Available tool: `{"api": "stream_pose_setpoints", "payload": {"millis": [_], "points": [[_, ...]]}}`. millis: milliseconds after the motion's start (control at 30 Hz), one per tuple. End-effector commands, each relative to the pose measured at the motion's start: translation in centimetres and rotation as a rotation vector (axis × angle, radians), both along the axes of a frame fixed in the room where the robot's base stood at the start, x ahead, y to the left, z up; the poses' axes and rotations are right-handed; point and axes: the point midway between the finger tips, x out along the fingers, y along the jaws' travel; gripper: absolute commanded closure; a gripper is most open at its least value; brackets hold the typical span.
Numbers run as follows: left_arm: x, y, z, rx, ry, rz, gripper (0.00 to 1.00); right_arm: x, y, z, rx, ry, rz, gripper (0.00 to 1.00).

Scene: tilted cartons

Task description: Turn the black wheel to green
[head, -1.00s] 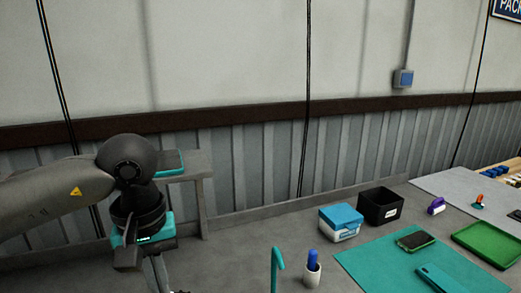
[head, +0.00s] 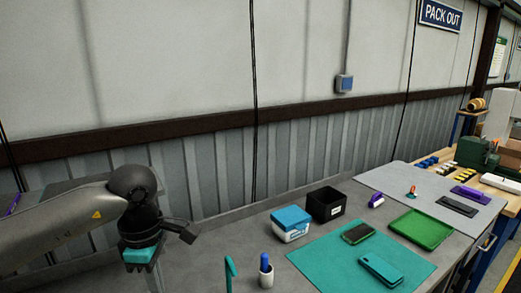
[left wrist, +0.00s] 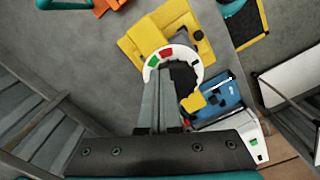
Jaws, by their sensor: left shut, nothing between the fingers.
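The black wheel (left wrist: 184,76) shows in the left wrist view, inside a white ring (left wrist: 190,52) with a green and a red segment, by a yellow body (left wrist: 145,38). A yellow piece lies at the wheel's lower right side. My left gripper (left wrist: 162,84) is shut and empty, its fingertips over the ring's left part and hiding some of it. I cannot tell whether they touch the wheel. In the head view my left gripper (head: 154,280) points down at the lower left, its tips cut off by the frame. The wheel is not visible there. My right gripper is not in view.
A blue device (left wrist: 222,97) and a white box (left wrist: 248,138) lie right of the wheel. In the head view a teal hook (head: 230,272) and a white cup (head: 266,278) stand right of my left gripper. A teal mat (head: 330,268) lies farther right.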

Motion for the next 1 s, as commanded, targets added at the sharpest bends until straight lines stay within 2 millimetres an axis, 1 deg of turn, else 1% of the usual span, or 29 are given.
{"api": "stream_pose_setpoints", "payload": {"millis": [300,500,667,1000], "points": [[-0.1,0.0,-3.9,-0.001,0.003,-0.004,1.0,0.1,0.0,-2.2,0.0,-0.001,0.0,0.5],[0.0,0.0,-5.9,0.0,0.001,-0.004,1.0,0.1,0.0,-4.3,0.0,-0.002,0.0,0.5],[0.0,0.0,-6.5,0.0,0.001,-0.005,1.0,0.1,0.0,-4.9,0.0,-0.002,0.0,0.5],[0.0,0.0,-6.5,0.0,0.001,-0.005,1.0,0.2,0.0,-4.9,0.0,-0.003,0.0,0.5]]}}
